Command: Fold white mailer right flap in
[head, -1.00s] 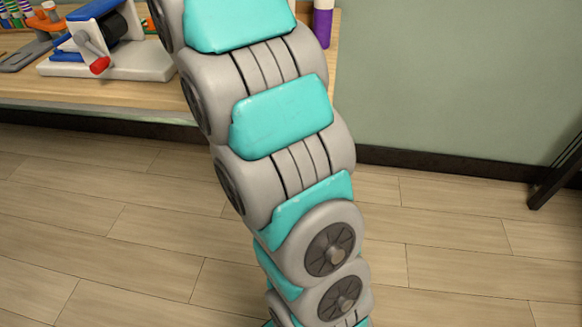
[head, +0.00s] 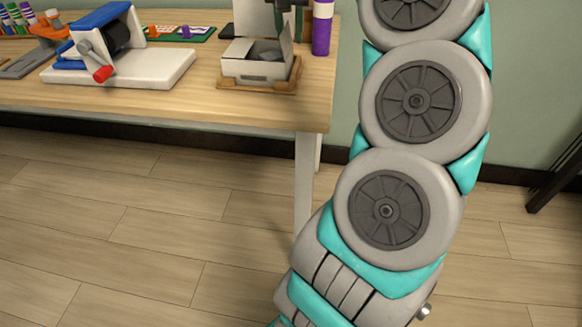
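The white mailer (head: 257,69) is an open box on a wooden tray (head: 289,81) near the table's right end. Its lid (head: 252,19) stands up at the back. The right flap (head: 287,45) looks raised at the box's right side. A grey surface shows inside; I cannot tell what it is. My gripper (head: 291,6) appears as a dark shape at the top edge, just above the right flap and mostly cut off. I cannot tell whether it touches the flap, or whether its fingers are open.
A purple bottle (head: 322,27) stands close to the right of the mailer. A white and blue crank device (head: 120,66) with a red knob is to the left. A green mat (head: 180,34) with small pieces lies behind. Bare tabletop (head: 190,101) lies in front.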

